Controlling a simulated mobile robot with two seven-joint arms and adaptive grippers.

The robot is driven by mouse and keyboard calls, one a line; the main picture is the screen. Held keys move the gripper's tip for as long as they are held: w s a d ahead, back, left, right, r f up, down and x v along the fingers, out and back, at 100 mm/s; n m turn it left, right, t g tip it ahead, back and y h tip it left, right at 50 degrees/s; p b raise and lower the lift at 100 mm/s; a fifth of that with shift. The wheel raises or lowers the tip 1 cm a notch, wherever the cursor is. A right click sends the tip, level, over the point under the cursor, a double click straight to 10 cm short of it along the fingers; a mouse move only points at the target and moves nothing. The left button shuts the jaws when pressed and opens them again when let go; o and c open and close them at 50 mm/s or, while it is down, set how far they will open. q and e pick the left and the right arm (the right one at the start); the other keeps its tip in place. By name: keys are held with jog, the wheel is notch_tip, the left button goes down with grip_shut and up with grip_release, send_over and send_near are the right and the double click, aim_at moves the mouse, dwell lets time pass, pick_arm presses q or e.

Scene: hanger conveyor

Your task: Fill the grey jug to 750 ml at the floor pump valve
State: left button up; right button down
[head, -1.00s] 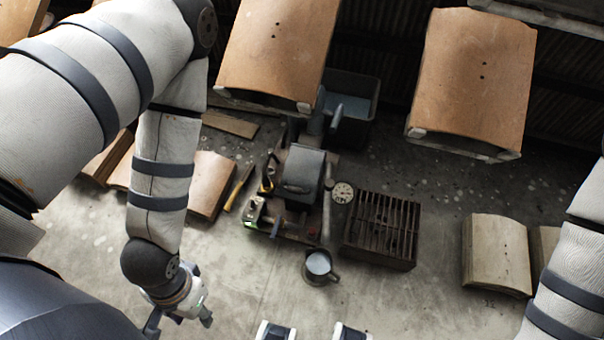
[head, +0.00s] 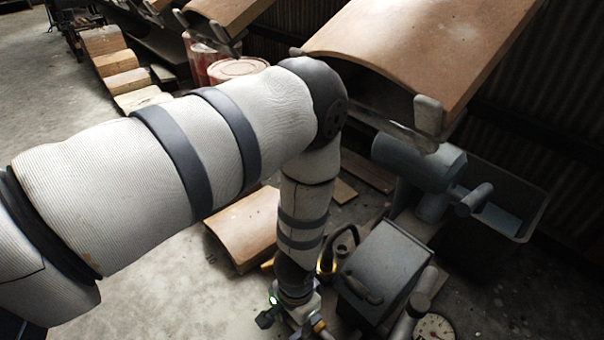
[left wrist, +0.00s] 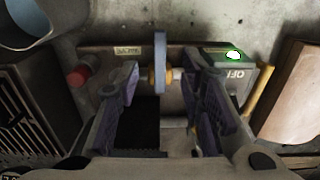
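The grey jug (left wrist: 38,22) shows in the left wrist view at the upper left, cut off by the frame edge; it is outside the head view. The valve (left wrist: 160,66), a grey upright handle on a brass stem, stands beside a label on the pump base (left wrist: 105,52). My left gripper (left wrist: 162,95) is open. Its two fingers are on either side of the valve, with gaps visible on both sides. In the head view my left wrist is lowered at the pump (head: 385,275), and its fingers are hard to make out. My right gripper is in neither view.
A red knob (left wrist: 78,77) and a green-lit box marked OFF (left wrist: 235,58) flank the valve. A dark slatted grate (left wrist: 25,125) lies left. Curved tiles (head: 425,45) hang above the pump, close to my left arm. A dial (head: 434,328) stands beside the pump.

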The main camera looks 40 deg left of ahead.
aim_at(298, 335)
pick_arm(q)
notch_tip(298, 335, down, 7)
jog(key=shift+r+b, duration=0.15)
jog(key=shift+b, duration=1.1)
grip_shut()
